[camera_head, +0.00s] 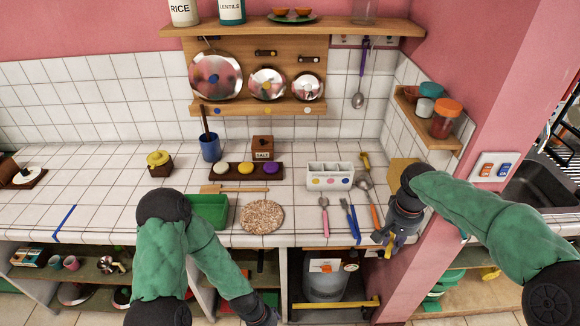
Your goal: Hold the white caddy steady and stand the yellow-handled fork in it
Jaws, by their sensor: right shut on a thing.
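The white caddy (331,177) stands upright on the tiled counter right of centre, with compartments on top and coloured dots on its front. My right gripper (385,243) is low at the counter's front right edge, in front and right of the caddy and apart from it. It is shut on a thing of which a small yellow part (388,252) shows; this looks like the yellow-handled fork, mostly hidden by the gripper. My left arm is folded down at the bottom, and its gripper is out of the picture.
A pink-handled spoon (325,217), blue-handled cutlery (350,220) and an orange-handled ladle (373,208) lie before the caddy. A yellow-handled tool (365,161) lies just right of it. A round cork mat (262,216) and green tray (208,211) are left. The wall shelf (425,125) overhangs the right.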

